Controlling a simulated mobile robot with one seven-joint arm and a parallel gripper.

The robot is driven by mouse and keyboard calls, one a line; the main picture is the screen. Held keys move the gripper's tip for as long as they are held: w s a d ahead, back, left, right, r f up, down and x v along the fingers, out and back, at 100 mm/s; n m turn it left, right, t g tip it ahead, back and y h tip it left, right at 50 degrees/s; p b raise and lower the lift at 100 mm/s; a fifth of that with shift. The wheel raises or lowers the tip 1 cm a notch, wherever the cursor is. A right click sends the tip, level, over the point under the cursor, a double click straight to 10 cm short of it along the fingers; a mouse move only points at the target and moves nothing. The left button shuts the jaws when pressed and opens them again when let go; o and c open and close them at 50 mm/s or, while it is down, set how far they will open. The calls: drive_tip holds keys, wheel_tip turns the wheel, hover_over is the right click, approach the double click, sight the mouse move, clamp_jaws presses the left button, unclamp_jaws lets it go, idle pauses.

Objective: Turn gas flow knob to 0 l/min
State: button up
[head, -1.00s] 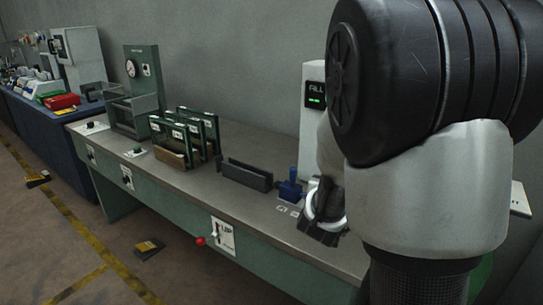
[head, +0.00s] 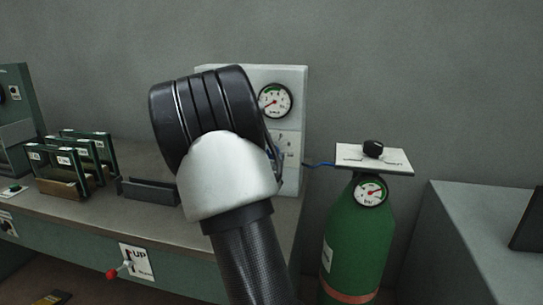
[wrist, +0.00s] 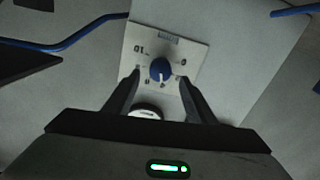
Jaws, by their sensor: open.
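The blue gas flow knob (wrist: 161,69) sits on a white scale plate (wrist: 168,50) in the wrist view. Its pale pointer faces the bottom of that picture, between the 10 at the left and the 0 at the right. My gripper (wrist: 160,76) is open, with one dark finger on each side of the knob. I cannot tell whether either finger touches it. In the head view the plate (head: 288,145) shows partly on the white panel (head: 292,78), under a round gauge (head: 275,101). My arm hides the knob and most of the gripper there.
A blue hose (head: 318,164) runs from the panel to a green gas cylinder (head: 345,245). The cylinder has a gauge (head: 371,192) and a black knob (head: 373,148) on a white plate. Framed boards (head: 101,150) and a dark tray (head: 148,190) stand left on the bench.

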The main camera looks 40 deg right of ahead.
sight(272, 153)
drive_tip(key=x, duration=0.5)
drive_tip(key=shift+w+d, duration=0.1)
drive_tip(key=shift+w, duration=0.05)
drive_tip(key=c, duration=1)
drive_tip(key=shift+c, duration=0.2)
